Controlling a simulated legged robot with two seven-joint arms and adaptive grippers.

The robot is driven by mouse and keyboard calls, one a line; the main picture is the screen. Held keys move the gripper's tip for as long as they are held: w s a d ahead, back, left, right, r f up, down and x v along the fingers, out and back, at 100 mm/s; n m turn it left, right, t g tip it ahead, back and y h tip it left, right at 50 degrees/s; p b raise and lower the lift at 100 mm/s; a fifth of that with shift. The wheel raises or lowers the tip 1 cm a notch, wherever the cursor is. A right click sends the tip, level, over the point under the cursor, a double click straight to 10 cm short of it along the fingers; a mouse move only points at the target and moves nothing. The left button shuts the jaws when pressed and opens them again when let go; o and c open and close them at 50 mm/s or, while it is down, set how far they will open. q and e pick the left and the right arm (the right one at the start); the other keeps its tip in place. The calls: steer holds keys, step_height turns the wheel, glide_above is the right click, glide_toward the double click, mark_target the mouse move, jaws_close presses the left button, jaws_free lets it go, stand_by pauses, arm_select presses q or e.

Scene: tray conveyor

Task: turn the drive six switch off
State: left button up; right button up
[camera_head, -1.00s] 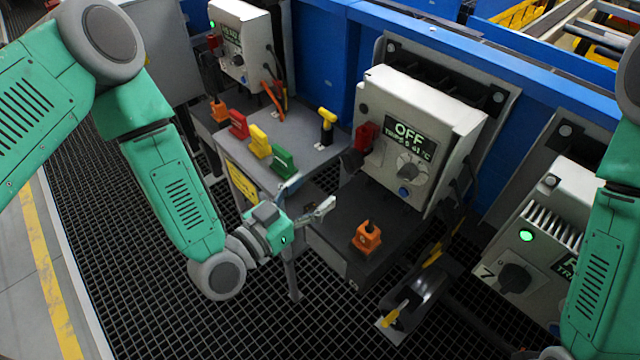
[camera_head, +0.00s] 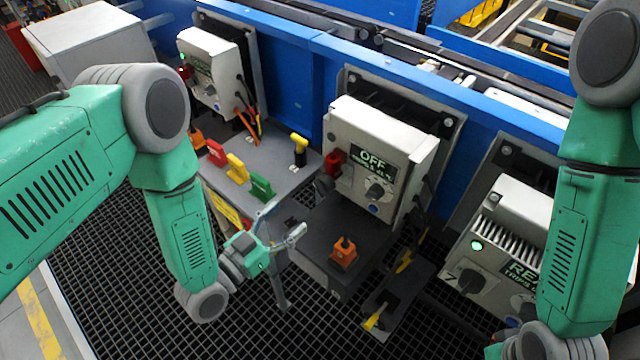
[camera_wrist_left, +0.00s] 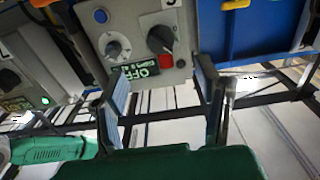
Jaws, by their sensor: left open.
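The middle drive box (camera_head: 376,150) has a lit display reading OFF (camera_head: 372,163), a grey dial (camera_head: 377,190) and a red part (camera_head: 334,162) at its left. In the left wrist view the box face is upside down: a black rotary switch (camera_wrist_left: 161,39) sits beside the grey dial (camera_wrist_left: 114,46), with the OFF display (camera_wrist_left: 141,72) and a small red square (camera_wrist_left: 166,61) below. The box's own number is not readable. My left gripper (camera_head: 294,238) is open and empty, in front of the box and left of its middle, apart from the switch. My right gripper is out of frame.
An orange padlock-like block (camera_head: 344,253) sits on the dark shelf (camera_head: 315,250) below the box. Red, yellow and green blocks (camera_head: 237,169) line the grey table to the left. A box marked 7 (camera_head: 493,255) with a green light stands right, near my right arm.

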mark_target(318, 191)
arm_select(q)
steer(key=x, duration=1.1)
steer(key=c, duration=1.1)
